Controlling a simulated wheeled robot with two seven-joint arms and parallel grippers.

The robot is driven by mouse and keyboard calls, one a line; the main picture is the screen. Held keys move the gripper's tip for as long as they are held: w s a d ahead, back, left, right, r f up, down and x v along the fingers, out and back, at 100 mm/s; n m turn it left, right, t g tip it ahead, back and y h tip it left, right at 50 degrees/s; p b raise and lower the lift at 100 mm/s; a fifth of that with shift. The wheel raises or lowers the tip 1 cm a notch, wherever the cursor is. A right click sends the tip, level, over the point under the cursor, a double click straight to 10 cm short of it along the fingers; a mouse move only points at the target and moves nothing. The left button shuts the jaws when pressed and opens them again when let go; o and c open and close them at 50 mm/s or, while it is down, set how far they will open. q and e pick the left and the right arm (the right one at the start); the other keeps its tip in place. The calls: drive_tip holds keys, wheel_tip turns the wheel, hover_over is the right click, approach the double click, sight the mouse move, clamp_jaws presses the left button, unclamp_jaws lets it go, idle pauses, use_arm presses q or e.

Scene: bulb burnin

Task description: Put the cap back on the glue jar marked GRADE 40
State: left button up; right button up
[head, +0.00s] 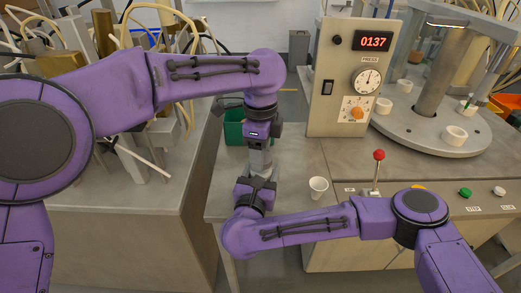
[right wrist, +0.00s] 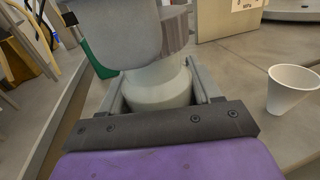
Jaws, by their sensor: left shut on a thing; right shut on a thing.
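A pale grey-green jar (right wrist: 158,94) stands upright between the two grey fingers of my right gripper (head: 256,183), which is shut on it. Its label is out of sight, so I cannot read a grade. My left gripper (head: 260,155) points down from above, directly over the right one. In the right wrist view its broad grey finger covers most of a ribbed grey cap (right wrist: 177,30), which it is shut on. The cap is right over the jar's neck; I cannot tell whether it touches or is seated. In the head view the grippers hide jar and cap.
A white cup (head: 318,187) stands on the bench to the right. Behind are a press box (head: 345,80) with a red display and a round carousel (head: 445,142) with white cups. A red-knobbed lever (head: 379,156) stands at the right. A green bin (head: 235,128) is behind the arms.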

use_arm(q)
drive_tip(key=shift+f, duration=0.55)
